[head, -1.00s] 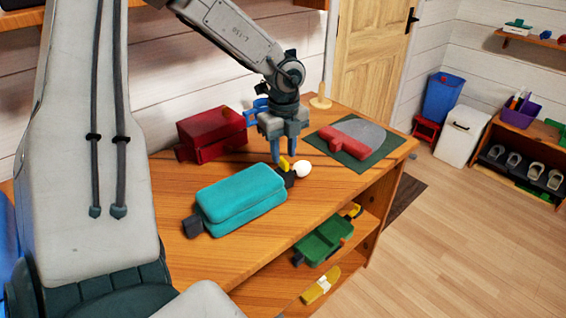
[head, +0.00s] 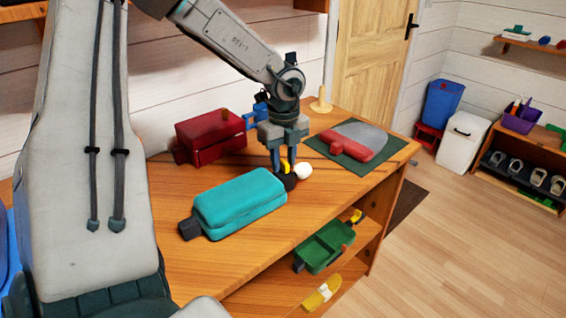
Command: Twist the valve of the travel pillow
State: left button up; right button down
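The travel pillow appears to be the teal, soft-edged double block (head: 240,203) on the wooden shelf top, with a dark block at its left end. Beyond its right end is a small black part with a yellow tab (head: 287,167), which looks like the valve, and a white ball beside it. My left gripper (head: 283,167) points down over this part, its two blue-grey fingers a little apart with the yellow tab between them. The fingers hide some of the black part, and whether they press on the tab is too small to tell. My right gripper is out of view.
A red case (head: 211,138) stands behind the pillow. A dark green mat (head: 321,146) with a red and grey item lies to the right. A wooden peg (head: 320,104) stands at the back.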

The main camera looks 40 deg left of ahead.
pick_arm(q)
grip_shut()
dwell(0.4)
